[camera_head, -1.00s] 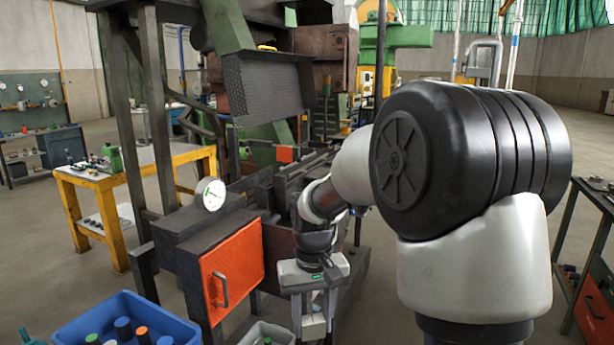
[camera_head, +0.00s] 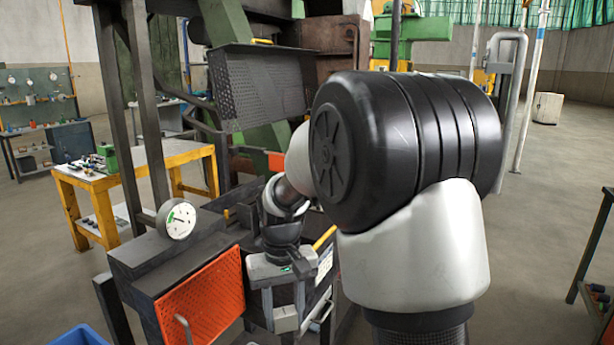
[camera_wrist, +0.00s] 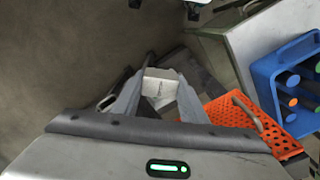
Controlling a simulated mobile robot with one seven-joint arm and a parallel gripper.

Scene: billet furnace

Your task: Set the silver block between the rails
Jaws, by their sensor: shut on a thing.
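My gripper (camera_head: 285,303) hangs down beside the orange perforated door in the head view. Its fingers are shut on the silver block (camera_head: 286,320), a small pale block at their tips. In the wrist view the block (camera_wrist: 160,86) sits between the two grey fingers of my gripper (camera_wrist: 160,100). It is held off the floor. Dark metal bars (camera_head: 238,213), possibly the rails, show behind my wrist at the furnace front. My arm hides much of that area, so I cannot make out the gap between the rails.
The orange door (camera_head: 203,303) with its handle and a round dial gauge (camera_head: 178,219) are left of my gripper. A yellow workbench (camera_head: 140,170) stands farther left. A blue bin (camera_wrist: 293,80) with coloured-capped items shows in the wrist view. Open floor lies at right.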

